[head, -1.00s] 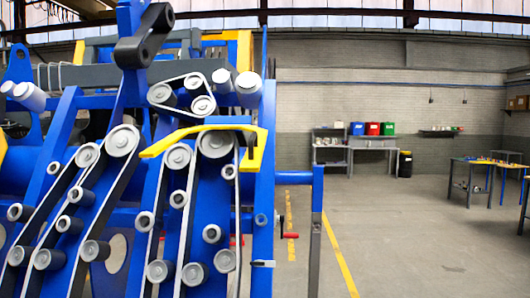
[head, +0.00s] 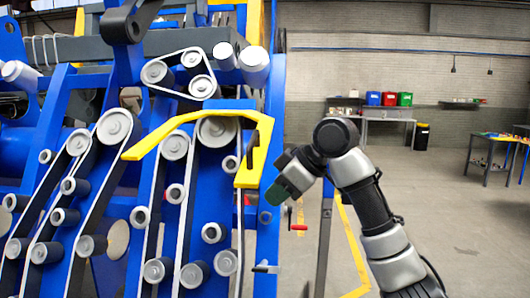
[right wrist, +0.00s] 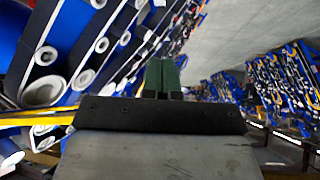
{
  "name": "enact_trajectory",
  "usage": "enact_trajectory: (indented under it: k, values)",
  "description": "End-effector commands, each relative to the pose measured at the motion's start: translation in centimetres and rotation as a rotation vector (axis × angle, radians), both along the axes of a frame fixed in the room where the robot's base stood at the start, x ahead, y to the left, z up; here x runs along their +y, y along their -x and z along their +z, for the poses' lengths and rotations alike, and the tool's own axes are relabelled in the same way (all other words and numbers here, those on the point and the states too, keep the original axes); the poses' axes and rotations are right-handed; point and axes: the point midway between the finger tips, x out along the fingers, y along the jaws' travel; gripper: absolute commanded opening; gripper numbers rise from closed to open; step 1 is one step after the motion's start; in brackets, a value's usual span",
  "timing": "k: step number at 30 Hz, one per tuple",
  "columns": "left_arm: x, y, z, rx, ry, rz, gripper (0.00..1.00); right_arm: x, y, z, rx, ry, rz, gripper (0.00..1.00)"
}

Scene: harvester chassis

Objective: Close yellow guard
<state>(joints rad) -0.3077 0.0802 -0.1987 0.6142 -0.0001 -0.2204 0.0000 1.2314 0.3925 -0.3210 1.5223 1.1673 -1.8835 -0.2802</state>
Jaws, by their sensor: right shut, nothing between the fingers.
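The yellow guard (head: 205,117) is a bent yellow bar on the blue harvester chassis. Its long arm slopes down to the left across the belts, and its right end bends down beside a dark handle (head: 253,150). My right gripper (head: 274,196) is just right of the guard's lower right end, its green fingertips shut and empty, pointing down-left. They look apart from the guard, though the depth gap is hard to tell. In the right wrist view the green fingers (right wrist: 163,75) are together, and a yellow bar (right wrist: 45,122) shows at the left. My left gripper is not seen.
Grey rollers and belts (head: 115,127) fill the chassis left of the guard. A red-handled crank (head: 298,227) sticks out below my right gripper. Open floor (head: 450,250) lies to the right, with a workbench (head: 385,117) and bins at the back.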

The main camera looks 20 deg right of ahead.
Motion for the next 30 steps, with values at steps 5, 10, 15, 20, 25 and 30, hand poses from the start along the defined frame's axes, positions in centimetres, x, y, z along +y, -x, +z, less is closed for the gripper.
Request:
enact_trajectory:
  k: [5,10,15,20,25,30]
  values:
    - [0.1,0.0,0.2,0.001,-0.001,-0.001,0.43,-1.4,3.5,10.8,-0.094,0.027,0.119,0.0]
    - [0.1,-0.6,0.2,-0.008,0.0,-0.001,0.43,-2.4,5.7,16.2,-0.139,0.012,0.175,0.0]
    - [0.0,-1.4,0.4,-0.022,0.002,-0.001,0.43,-2.5,6.5,17.8,-0.154,0.007,0.199,0.0]
    - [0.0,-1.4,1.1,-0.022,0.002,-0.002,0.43,-1.4,5.8,16.6,-0.152,0.006,0.203,0.0]
    - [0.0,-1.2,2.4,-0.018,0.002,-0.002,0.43,0.8,4.4,14.2,-0.15,0.006,0.2,0.0]
    - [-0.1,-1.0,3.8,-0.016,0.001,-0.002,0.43,3.1,3.0,11.7,-0.15,0.005,0.201,0.0]
